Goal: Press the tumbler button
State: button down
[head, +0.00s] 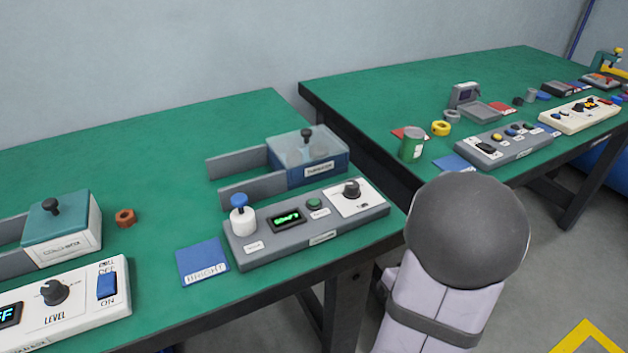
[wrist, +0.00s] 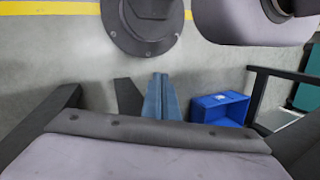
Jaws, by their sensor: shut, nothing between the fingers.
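The tumbler looks to be the blue-grey box (head: 308,168) with a clear lid and a dark knob, towards the right of the near green table in the head view. Its front label is hard to read. In front of it is a grey control panel (head: 270,257) with a green button (head: 314,203), a lit green display, a blue-topped white knob (head: 241,215) and a dark dial (head: 351,189). Small labels are too blurred to tell which control is the tumbler's. My gripper (wrist: 160,77) shows in the wrist view, shut and empty, over the floor, away from the panel.
A blue card (head: 203,262) lies left of the panel. A teal-lidded box (head: 62,230), a brown nut (head: 126,218) and a white LEVEL panel (head: 75,305) are further left. A second table (head: 390,90) holds similar devices. A blue crate (wrist: 221,108) stands on the floor.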

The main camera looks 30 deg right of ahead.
notch_tip(320, 180, up, 16)
jog(key=d+n+p, duration=0.2)
jog(key=p, duration=0.9)
notch_tip(320, 180, up, 18)
jog(key=r+m+t+y+p, duration=0.15)
jog(key=m+t+p, duration=0.65)
jog(key=m+p, duration=1.5)
send_over(314, 203)
jog(key=d+p, duration=0.1)
jog(key=p, duration=0.3)
jog(key=f+n, duration=0.1)
jog(key=n, duration=0.3)
jog(key=shift+s, duration=0.3)
jog(key=shift+f, duration=0.15)
notch_tip(314, 203, down, 7)
jog(key=b, duration=0.6)
jog(key=shift+f, duration=0.1)
jog(key=shift+f+b, duration=0.7)
jog(key=shift+b, duration=0.25)
